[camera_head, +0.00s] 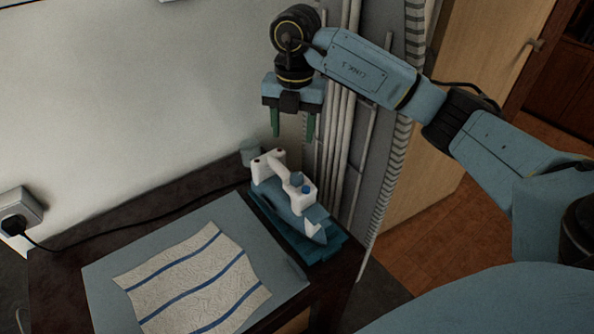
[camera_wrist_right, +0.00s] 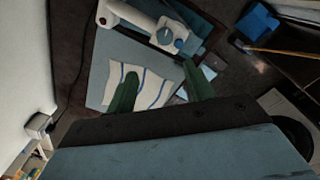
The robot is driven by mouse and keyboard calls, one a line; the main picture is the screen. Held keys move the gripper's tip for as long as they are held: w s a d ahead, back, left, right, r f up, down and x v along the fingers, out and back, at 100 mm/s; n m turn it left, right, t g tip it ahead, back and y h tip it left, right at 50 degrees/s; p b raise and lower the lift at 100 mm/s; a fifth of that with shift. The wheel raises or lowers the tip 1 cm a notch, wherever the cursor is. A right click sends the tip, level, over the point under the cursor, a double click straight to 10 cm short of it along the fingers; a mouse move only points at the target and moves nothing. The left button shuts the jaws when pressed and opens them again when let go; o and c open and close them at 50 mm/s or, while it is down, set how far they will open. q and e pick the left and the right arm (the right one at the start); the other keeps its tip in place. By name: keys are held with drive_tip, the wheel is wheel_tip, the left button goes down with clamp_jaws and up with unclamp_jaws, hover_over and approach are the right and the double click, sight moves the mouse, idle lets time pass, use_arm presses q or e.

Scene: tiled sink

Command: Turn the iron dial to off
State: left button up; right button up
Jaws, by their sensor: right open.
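The iron (camera_head: 280,196), with a blue body and white handle, sits on a blue stand (camera_head: 318,250) at the table's right end. Its small blue dial (camera_head: 297,178) is on the white top part. In the right wrist view the white handle of the iron (camera_wrist_right: 130,15) is at the top, with the blue dial (camera_wrist_right: 166,36) facing up. My right gripper (camera_head: 293,132) points down with its green fingers apart and empty, above the iron and clear of it. In the wrist view its fingers (camera_wrist_right: 160,80) are below the dial. My left gripper is not in view.
A striped cloth (camera_head: 195,280) lies on a grey-blue board (camera_head: 105,270) left of the iron. A black cord runs to a wall plug (camera_head: 14,225). A small greenish cup-like object (camera_head: 250,150) stands behind the iron. Vertical pipes (camera_head: 340,130) and a wall are close behind.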

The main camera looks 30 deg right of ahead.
sight(297, 176)
drive_tip(key=f, duration=0.4)
drive_tip(key=f+b, duration=0.1)
drive_tip(key=f, duration=0.2)
drive_tip(key=d+f, duration=0.1)
drive_tip(key=f, duration=0.3)
drive_tip(key=shift+f, duration=0.35)
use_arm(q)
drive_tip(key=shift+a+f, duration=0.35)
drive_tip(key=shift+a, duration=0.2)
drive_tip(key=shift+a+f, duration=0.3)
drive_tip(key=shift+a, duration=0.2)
use_arm(e)
drive_tip(key=shift+f, duration=0.65)
drive_tip(key=shift+c, duration=0.3)
drive_tip(key=c, duration=0.9)
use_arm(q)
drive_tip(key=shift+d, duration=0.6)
